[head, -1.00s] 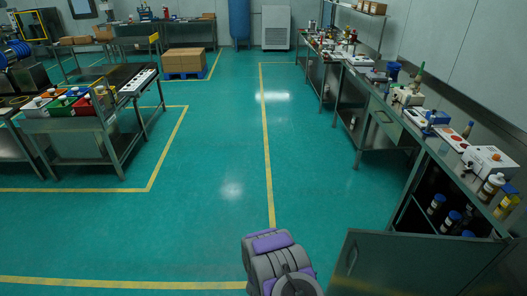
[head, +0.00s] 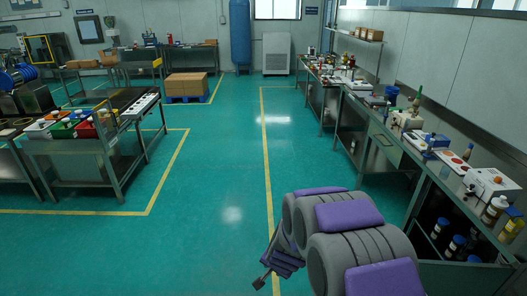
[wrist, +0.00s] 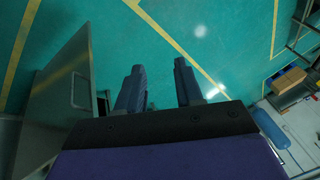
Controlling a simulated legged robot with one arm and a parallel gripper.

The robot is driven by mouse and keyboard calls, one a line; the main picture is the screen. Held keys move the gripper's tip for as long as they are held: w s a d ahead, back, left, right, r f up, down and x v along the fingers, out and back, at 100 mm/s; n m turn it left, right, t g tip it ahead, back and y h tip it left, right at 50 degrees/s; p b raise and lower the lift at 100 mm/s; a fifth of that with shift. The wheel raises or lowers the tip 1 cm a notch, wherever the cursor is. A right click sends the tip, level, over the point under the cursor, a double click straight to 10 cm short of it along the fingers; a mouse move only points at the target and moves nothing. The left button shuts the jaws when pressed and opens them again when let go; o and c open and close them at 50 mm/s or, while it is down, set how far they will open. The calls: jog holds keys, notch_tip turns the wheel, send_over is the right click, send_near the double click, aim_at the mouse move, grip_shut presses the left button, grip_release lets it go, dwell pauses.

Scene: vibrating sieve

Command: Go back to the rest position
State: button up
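My gripper (wrist: 160,80) shows in the wrist view with its two dark fingers apart and only green floor between them, so it is open and empty. In the head view my arm rises at the bottom centre-right, with grey rounded links and purple covers. The dark end of my gripper (head: 272,270) shows low at the left of these links, over the floor by a yellow line. Its fingers are partly hidden there.
A long workbench (head: 425,165) with instruments and bottles runs along the right, with an open cabinet (head: 440,230) below. The cabinet door (wrist: 60,95) stands open near my gripper in the wrist view. A table (head: 85,160) with coloured bins stands left. The central floor (head: 215,170) is clear.

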jog(key=s+d+r+n+g+y, duration=0.1)
jog(key=s+d+r+n+g, duration=0.2)
jog(key=s+r, duration=1.1)
jog(key=s+d+r+n+g, duration=0.1)
jog(key=s+d+r, duration=0.1)
jog(key=s, duration=0.5)
jog(key=s+d+r+n+g+h, duration=0.1)
jog(key=s+d+r, duration=0.1)
jog(key=s, duration=0.6)
jog(key=s+d+r+n+g+h, duration=0.1)
jog(key=s+d+r, duration=0.1)
jog(key=s, duration=0.6)
jog(key=shift+s+d+g, duration=0.15)
jog(key=shift+d+g, duration=0.15)
jog(key=shift+d, duration=0.6)
